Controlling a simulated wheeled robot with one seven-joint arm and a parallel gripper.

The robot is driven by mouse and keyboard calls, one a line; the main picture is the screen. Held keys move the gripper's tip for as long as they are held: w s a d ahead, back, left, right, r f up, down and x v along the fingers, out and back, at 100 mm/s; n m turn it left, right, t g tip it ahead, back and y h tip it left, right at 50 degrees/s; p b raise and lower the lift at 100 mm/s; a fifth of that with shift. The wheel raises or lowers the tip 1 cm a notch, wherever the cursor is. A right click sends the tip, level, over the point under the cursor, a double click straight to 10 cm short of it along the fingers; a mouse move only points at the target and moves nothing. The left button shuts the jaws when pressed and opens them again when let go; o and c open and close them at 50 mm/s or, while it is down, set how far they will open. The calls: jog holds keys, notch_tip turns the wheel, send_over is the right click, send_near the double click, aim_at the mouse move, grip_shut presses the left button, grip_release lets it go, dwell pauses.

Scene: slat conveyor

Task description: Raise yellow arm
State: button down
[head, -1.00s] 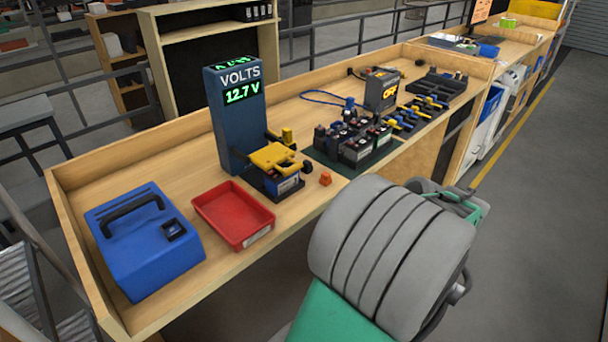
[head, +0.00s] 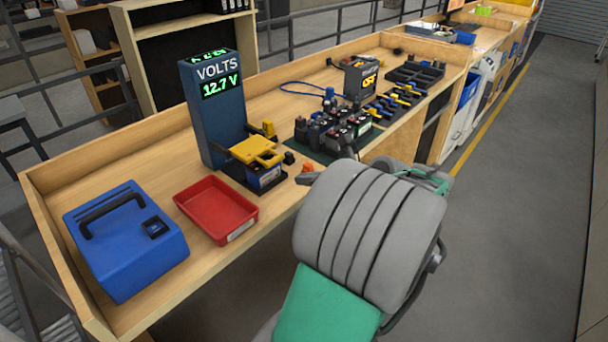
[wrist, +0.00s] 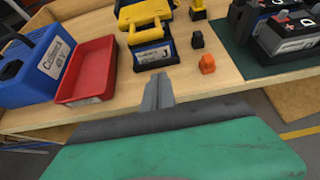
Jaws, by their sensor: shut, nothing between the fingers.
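The yellow arm (head: 256,151) lies lowered over a battery (head: 265,177) at the foot of the blue volts meter (head: 214,110), which reads 12.7 V. In the wrist view the yellow arm (wrist: 143,24) has a handle loop and sits on top of the battery (wrist: 153,53). My gripper (wrist: 158,84) is shut and empty, its fingers pointing at the bench edge just short of the battery. In the head view its fingertips (head: 305,178) show beside the orange piece, right of the battery, and the rest is mostly hidden behind my arm.
A small orange piece (wrist: 207,63) and a black knob (wrist: 198,40) stand right of the battery. A red tray (head: 217,209) and a blue case (head: 125,240) are to the left. Several batteries stand on a green mat (head: 305,150) to the right.

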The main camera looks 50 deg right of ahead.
jog(key=x, duration=0.7)
jog(key=shift+w, duration=0.2)
jog(key=shift+w+r+p, duration=0.15)
jog(key=shift+r+p, duration=0.1)
jog(key=shift+r, duration=0.7)
jog(key=shift+w+r+p, duration=0.1)
jog(key=shift+r+p, duration=0.15)
jog(key=shift+r, duration=0.75)
